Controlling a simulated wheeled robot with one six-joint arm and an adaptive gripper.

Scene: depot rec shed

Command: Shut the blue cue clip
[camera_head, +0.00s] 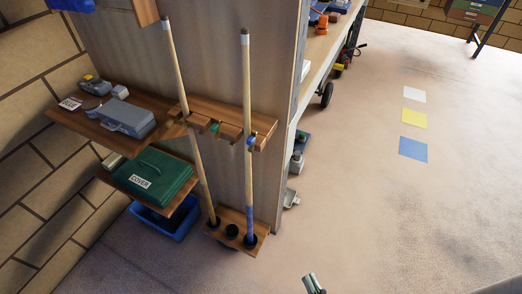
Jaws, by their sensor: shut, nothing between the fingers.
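The blue cue clip (250,140) is a small blue piece on the front of the wooden cue rack (265,128), at the right-hand cue (247,90). It is too small to tell whether it is open or shut. That cue stands upright, with a blue lower part, its foot in the rack's lower shelf (262,222). A green clip (214,127) sits further left on the rack. My gripper (312,283) shows only in part at the bottom edge, shut and empty, well below and right of the rack and apart from it.
A second cue (172,60) stands left in the rack. Wooden shelves beside it hold a grey-blue case (122,117) and a green box labelled COVER (155,174). A blue bin (165,222) is below. A workbench (322,55) stands behind right. The floor (370,210) at right is open.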

